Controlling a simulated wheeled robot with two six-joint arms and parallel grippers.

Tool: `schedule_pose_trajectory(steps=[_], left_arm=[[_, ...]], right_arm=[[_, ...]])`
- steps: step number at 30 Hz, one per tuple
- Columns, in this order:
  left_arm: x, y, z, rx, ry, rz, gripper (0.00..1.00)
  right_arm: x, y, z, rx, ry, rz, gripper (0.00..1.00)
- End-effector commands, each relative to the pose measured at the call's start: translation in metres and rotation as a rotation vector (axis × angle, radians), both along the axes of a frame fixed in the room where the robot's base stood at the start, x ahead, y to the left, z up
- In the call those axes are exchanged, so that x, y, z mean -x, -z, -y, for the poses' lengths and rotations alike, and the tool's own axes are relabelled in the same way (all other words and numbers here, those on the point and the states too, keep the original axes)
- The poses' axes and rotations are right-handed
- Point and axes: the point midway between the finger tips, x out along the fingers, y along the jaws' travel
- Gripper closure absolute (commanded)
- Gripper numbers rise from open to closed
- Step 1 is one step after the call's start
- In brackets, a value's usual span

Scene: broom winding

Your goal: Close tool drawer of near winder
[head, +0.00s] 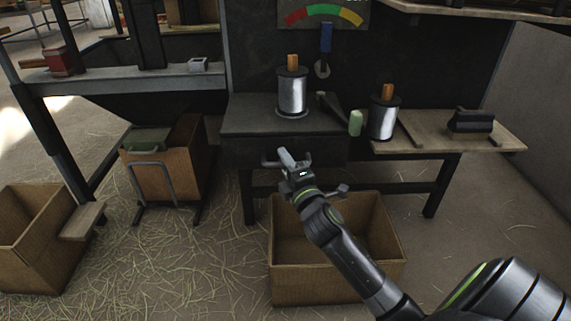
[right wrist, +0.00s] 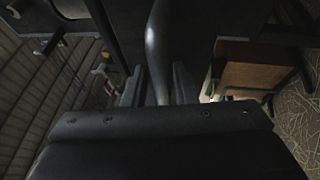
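The near winder's dark bench top (head: 245,118) carries a metal spindle with a wooden peg (head: 292,92). The dark drawer front (head: 240,152) is below this top; how far it stands out is hard to tell. My right gripper (head: 290,160) is at the drawer front, by its handle (head: 268,162). In the right wrist view a smooth dark bar (right wrist: 157,50), apparently the handle, runs between the two fingers of my right gripper (right wrist: 159,85). The fingers lie close on both sides of the bar; whether they press on it is unclear. My left gripper is out of view.
An open cardboard box (head: 330,285) stands on the floor below my right arm. Another box (head: 180,165) is left of the bench and one (head: 35,240) is at the far left. A wooden side shelf (head: 485,137) holds a second spindle (head: 383,115). Straw covers the floor.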

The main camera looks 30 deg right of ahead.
Motion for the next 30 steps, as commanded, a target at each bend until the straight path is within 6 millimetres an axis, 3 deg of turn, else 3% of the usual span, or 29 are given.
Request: schedule_pose_trajectory(steps=[19,23,30], left_arm=[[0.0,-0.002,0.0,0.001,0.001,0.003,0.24],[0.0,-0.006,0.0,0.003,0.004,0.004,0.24],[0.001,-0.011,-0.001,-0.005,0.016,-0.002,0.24]], right_arm=[[0.005,0.005,0.0,-0.004,0.003,-0.01,0.66],[0.019,0.007,-0.002,-0.004,0.002,-0.009,0.66],[0.064,0.014,-0.009,-0.006,0.002,-0.008,0.66]])
